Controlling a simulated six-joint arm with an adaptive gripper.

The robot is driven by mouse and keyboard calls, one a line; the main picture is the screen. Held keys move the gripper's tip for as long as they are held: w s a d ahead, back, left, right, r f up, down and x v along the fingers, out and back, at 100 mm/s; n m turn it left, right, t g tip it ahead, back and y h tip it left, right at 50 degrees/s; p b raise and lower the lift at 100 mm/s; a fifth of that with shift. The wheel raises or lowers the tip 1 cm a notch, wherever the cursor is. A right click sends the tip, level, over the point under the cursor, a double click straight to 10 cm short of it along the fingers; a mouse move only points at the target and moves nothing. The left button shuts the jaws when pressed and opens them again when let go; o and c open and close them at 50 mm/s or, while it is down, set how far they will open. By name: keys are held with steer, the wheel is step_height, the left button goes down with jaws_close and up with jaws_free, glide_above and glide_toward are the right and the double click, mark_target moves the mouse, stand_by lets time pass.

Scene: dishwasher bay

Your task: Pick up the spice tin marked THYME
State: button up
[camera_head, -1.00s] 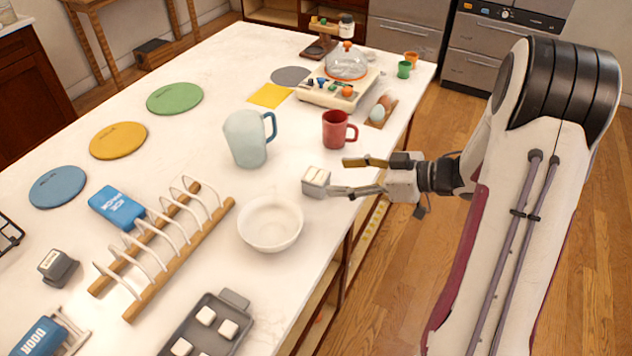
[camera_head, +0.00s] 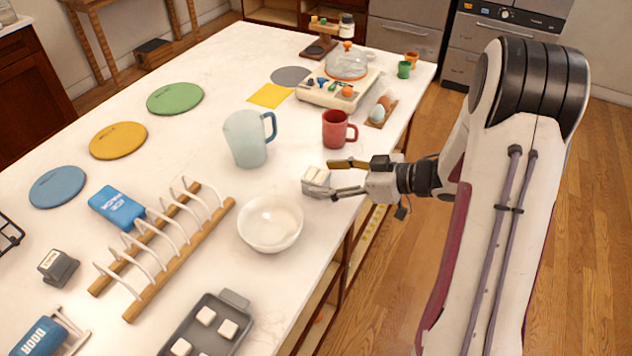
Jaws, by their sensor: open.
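A small grey tin with a pale top (camera_head: 314,183) stands near the table's right edge, right of the white bowl. A similar dark grey tin with a white label (camera_head: 58,268) stands at the left of the table. I cannot read the lettering on either, so I cannot tell which is marked THYME. My gripper (camera_head: 333,178) is open, low over the table edge, with its fingers pointing left at the nearer tin. Its fingertips are at that tin's right side; I cannot tell if they touch it.
A white bowl (camera_head: 270,224) stands just left of my gripper. A red mug (camera_head: 336,130) and a pale blue jug (camera_head: 246,140) stand behind. A wooden rack (camera_head: 165,250) lies further left. A grey tray (camera_head: 212,325) with white blocks lies in front.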

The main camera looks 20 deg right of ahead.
mark_target(316, 179)
steer(key=shift+x, duration=1.8)
steer(key=shift+s+a, duration=0.1)
steer(key=c, duration=1.2)
